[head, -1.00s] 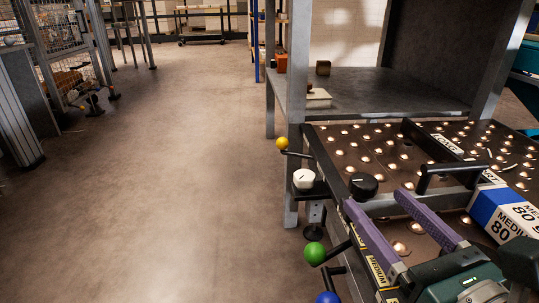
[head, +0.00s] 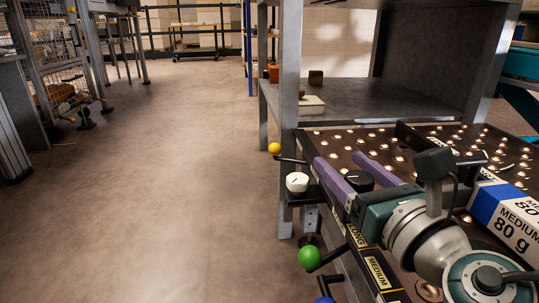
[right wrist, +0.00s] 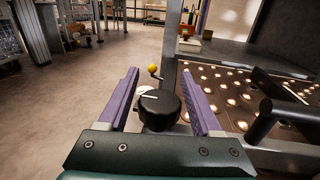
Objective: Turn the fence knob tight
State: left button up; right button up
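The black round knob (head: 358,181) with a white pointer line sits at the near-left corner of the ball-studded table (head: 335,140). In the right wrist view the knob (right wrist: 160,110) lies between the two purple fingers, its pointer line roughly crosswise. My right gripper (head: 340,160) is open, with a finger on each side of the knob and narrow gaps showing. Whether the fingers are level with the knob or above it I cannot tell. A white knob (head: 297,182) on a dark bracket stands just left of the fingers. My left gripper is not in view.
Levers with a yellow ball (head: 274,148), a green ball (head: 310,257) and a blue ball (head: 324,300) stick out from the table's left side. A blue-and-white ream (head: 505,210) lies right of my arm. A grey shelf (head: 370,95) stands behind. Floor at left is clear.

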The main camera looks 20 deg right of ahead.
grip_shut()
dwell(0.3)
